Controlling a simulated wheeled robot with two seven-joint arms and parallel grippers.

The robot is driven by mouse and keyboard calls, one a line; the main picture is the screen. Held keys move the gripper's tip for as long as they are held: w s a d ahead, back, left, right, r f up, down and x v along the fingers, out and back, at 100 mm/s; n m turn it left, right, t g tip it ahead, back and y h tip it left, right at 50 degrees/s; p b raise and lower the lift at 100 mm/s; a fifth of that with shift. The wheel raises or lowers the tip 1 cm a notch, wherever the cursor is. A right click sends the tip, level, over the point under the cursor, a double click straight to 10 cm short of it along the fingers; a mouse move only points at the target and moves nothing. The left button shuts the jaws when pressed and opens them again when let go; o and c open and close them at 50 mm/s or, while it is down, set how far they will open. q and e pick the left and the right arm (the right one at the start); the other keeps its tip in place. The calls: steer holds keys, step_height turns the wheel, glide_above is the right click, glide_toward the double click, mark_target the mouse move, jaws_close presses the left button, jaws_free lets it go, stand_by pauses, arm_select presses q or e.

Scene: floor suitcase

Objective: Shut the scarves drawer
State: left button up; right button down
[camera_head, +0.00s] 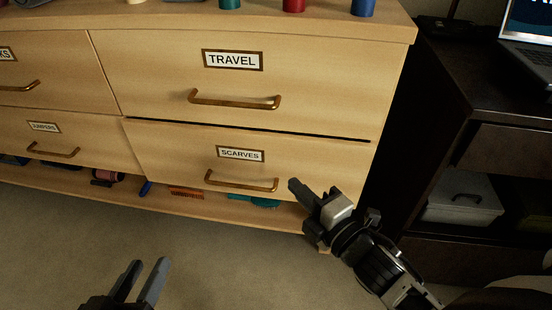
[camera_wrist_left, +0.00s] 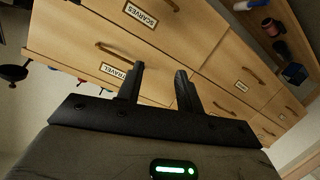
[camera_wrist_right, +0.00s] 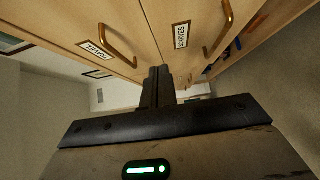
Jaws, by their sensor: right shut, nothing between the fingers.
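The scarves drawer (camera_head: 150,150) is the lower right drawer of a pale wooden dresser, with a "SCARVES" label (camera_head: 240,154) and a brass handle (camera_head: 240,185). A dark gap runs along its top edge, under the travel drawer; how far it stands out is hard to tell. My right gripper (camera_head: 297,188) is shut and empty, its tips in front of the drawer's lower right part, right of the handle. Whether they touch the front is unclear. It also shows in the right wrist view (camera_wrist_right: 158,72). My left gripper (camera_head: 146,266) is open and empty over the carpet, away from the dresser.
The travel drawer (camera_head: 330,90) above looks closed. A low shelf (camera_head: 210,206) under the drawers holds small items, including a teal one (camera_head: 255,201). A dark desk (camera_head: 480,90) with a laptop (camera_head: 535,60) stands at the right. Carpet (camera_head: 230,265) in front is clear.

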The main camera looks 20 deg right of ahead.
steer(key=b, duration=0.2)
glide_toward(266, 140)
steer(key=w+a, duration=0.2)
steer(key=a, duration=0.1)
steer(key=w, duration=0.1)
steer(key=w+d, duration=0.1)
steer(key=w+b, duration=0.1)
steer(key=shift+w+d+f, duration=0.15)
steer(key=shift+w+d, duration=0.2)
arm_select(q)
steer(key=shift+d+r+n+t+h, duration=0.4)
steer(key=shift+r+n+h, duration=0.1)
steer(key=shift+n+h, duration=0.1)
steer(key=shift+w+r, duration=0.1)
steer(key=shift+r, duration=0.05)
arm_select(e)
steer(key=shift+w, duration=0.1)
